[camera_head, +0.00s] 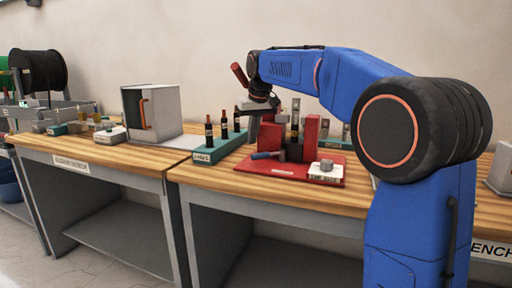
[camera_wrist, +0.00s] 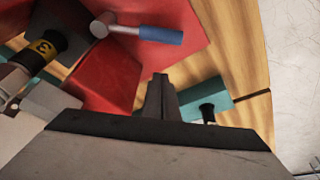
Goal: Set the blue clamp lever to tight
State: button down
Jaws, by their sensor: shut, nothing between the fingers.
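The clamp lever with its blue grip (camera_head: 266,155) lies low at the front of the red clamp fixture (camera_head: 311,135), its handle pointing left. In the wrist view the lever's blue grip (camera_wrist: 161,35) is at the top, on a grey rod from a round pivot over the red base. My gripper (camera_head: 252,140) is above and left of the fixture in the head view. In the wrist view my gripper (camera_wrist: 158,82) has its fingers together and empty, below the lever in the picture and apart from it. Whether the lever touches a stop cannot be told.
A teal tray (camera_head: 222,148) with several dark bushings stands left of the red base. A white block with a knob (camera_head: 327,170) sits at the base's front right. A grey box (camera_head: 152,112) stands on the left bench. The bench's front edge is close to the fixture.

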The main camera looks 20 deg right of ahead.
jog(key=shift+x, duration=0.95)
jog(key=shift+s+f, duration=0.25)
jog(key=shift+f, duration=0.05)
jog(key=shift+s+d, duration=0.15)
jog(key=shift+s, duration=0.5)
jog(key=shift+s+d+f, duration=0.1)
jog(key=shift+s+f, duration=0.05)
jog(key=shift+s, duration=0.35)
jog(key=shift+s+d+f, duration=0.1)
jog(key=shift+s, duration=0.4)
